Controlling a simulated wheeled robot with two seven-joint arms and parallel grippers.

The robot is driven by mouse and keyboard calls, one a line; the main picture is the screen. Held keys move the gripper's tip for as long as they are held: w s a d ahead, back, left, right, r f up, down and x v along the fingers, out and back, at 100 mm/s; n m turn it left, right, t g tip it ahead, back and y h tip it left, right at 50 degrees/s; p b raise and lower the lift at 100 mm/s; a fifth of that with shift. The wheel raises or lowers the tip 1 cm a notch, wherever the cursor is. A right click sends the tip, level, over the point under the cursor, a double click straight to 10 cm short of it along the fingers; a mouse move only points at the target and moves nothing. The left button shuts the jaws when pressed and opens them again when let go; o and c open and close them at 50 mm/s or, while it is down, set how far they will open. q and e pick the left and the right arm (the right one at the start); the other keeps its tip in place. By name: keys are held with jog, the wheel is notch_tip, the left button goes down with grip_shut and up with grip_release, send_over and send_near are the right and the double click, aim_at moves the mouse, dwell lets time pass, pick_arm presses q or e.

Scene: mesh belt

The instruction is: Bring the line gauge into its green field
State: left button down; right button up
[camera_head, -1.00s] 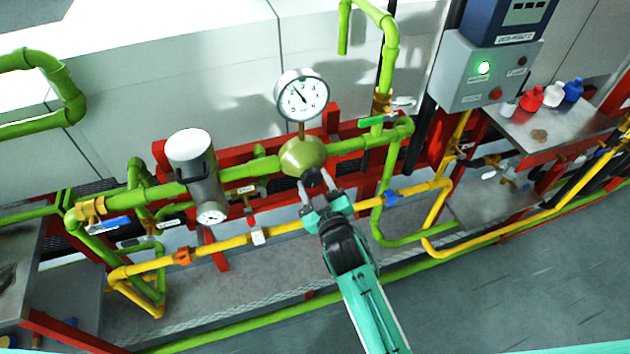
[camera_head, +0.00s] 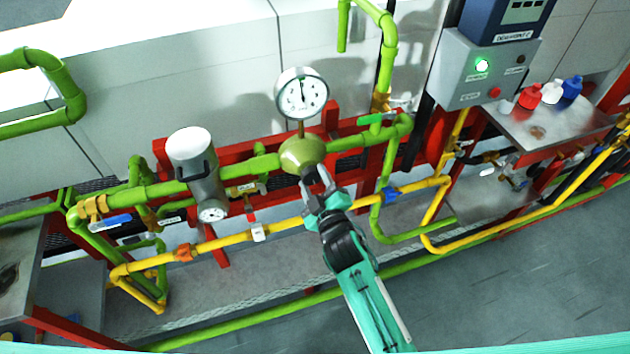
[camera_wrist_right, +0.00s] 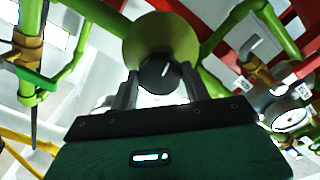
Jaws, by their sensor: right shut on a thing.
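The line gauge (camera_head: 301,92) is a round white dial on a short stem above the green valve body (camera_head: 302,154). Its black needle points about straight up; a green field on the dial is too small to make out. A black knob (camera_wrist_right: 160,74) with a white mark sits on the valve body in the right wrist view, the mark tilted to the upper right. My right gripper (camera_head: 315,182) reaches the knob from below and is shut on it, with a finger on each side. My left gripper is not in view.
A grey cylindrical unit (camera_head: 195,165) with a small dial stands left of the valve. A yellow pipe (camera_head: 230,240) runs below the green line. A grey control box (camera_head: 481,72) with a lit green lamp is at upper right, beside a table with bottles (camera_head: 550,93).

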jog(key=o, duration=1)
jog(key=shift+s+d+f, duration=0.1)
jog(key=shift+s, duration=0.2)
jog(key=shift+b+v, duration=1.85)
jog(key=shift+v, duration=4.75)
